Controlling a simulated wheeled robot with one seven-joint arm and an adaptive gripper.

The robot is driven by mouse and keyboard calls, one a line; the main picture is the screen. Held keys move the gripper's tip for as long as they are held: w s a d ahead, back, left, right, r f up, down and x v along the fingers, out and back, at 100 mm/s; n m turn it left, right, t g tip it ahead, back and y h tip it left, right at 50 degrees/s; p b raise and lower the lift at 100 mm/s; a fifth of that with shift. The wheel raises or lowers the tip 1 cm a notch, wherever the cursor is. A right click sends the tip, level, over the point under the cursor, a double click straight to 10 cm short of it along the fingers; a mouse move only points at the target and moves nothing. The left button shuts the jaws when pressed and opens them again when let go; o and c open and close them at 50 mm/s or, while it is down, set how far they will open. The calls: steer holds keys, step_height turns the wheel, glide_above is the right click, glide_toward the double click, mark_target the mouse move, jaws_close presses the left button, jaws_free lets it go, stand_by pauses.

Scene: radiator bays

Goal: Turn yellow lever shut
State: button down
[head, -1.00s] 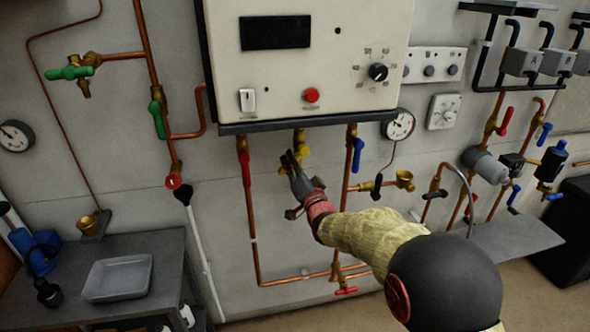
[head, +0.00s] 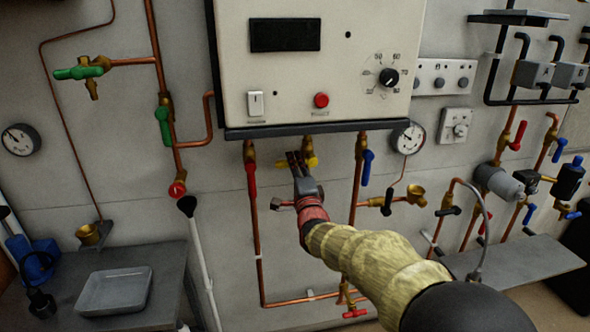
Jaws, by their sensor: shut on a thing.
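The yellow lever (head: 312,162) is on a brass valve (head: 308,143) under the boiler's bottom edge. It lies about crosswise, with yellow showing on both sides of my fingers. My gripper (head: 297,160) comes up from below right and is shut on the lever. The fingers hide the lever's middle part. The pipe below this valve is largely hidden behind my gripper and arm.
A red lever (head: 251,180) hangs close on the left and a blue lever (head: 368,167) on the right. The boiler (head: 300,85) is just above. A round gauge (head: 408,138) and a brass fitting (head: 416,195) are further right.

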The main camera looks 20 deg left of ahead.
steer(key=shift+r+m, duration=0.15)
steer(key=shift+m, duration=0.15)
steer(key=c, duration=1.7)
jaws_free()
steer(key=shift+c, duration=0.2)
steer(key=v, duration=1.2)
steer(key=shift+a, duration=0.1)
